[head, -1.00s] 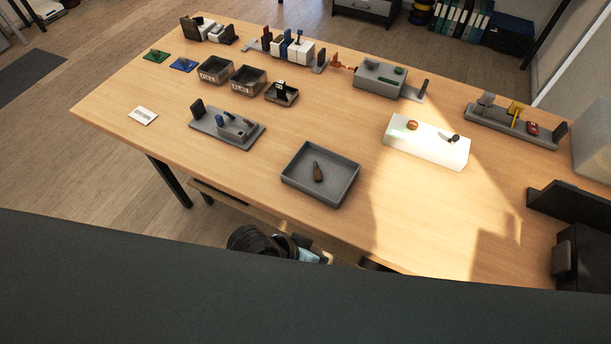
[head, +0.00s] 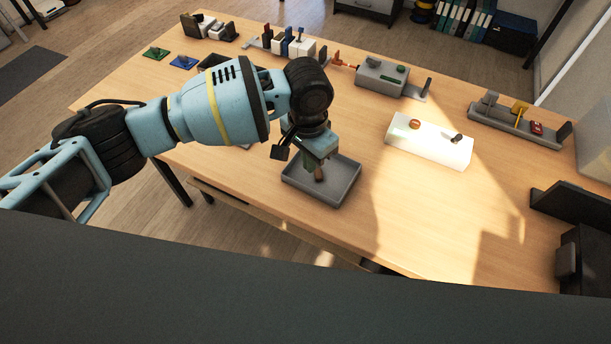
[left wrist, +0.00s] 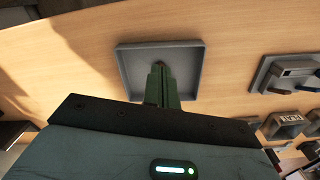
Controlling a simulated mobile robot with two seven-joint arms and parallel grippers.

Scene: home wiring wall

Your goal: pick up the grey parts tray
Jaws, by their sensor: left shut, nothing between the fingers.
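The grey parts tray (head: 343,187) is a shallow square tray near the front edge of the wooden table. I cannot tell the exact gap above the tray. My right gripper is not in view.
A white block (head: 428,144) with small parts stands right of the tray. A grey rack (head: 510,128) and a grey box (head: 381,80) stand farther back. Black upright pieces (head: 575,205) are at the right edge. The wood between the tray and the white block is clear.

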